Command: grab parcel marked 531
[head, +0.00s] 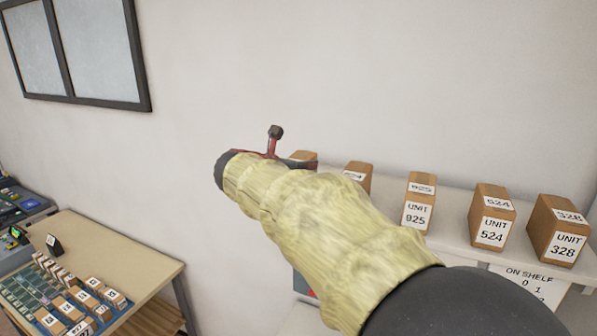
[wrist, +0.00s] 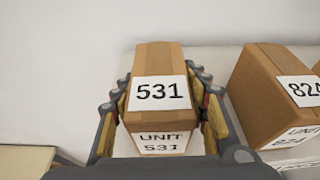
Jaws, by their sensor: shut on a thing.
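The parcel marked 531 (wrist: 158,62) is a brown box with white labels on its top and front, the front one reading UNIT 531. In the wrist view it stands between the two fingers of my gripper (wrist: 162,82), which is shut on its left and right sides. The box looks upright on the pale shelf. I cannot tell whether it touches the shelf. In the head view my sleeved arm hides most of my gripper and of the leftmost box (head: 303,155), whose number cannot be read there.
Parcel 824 (wrist: 262,75) stands close on the right. Along the shelf stand parcels 925 (head: 418,205), 524 (head: 491,218) and 328 (head: 560,232), with gaps between them. A sorting table (head: 130,255) with small marked blocks is at lower left. A plain wall is behind.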

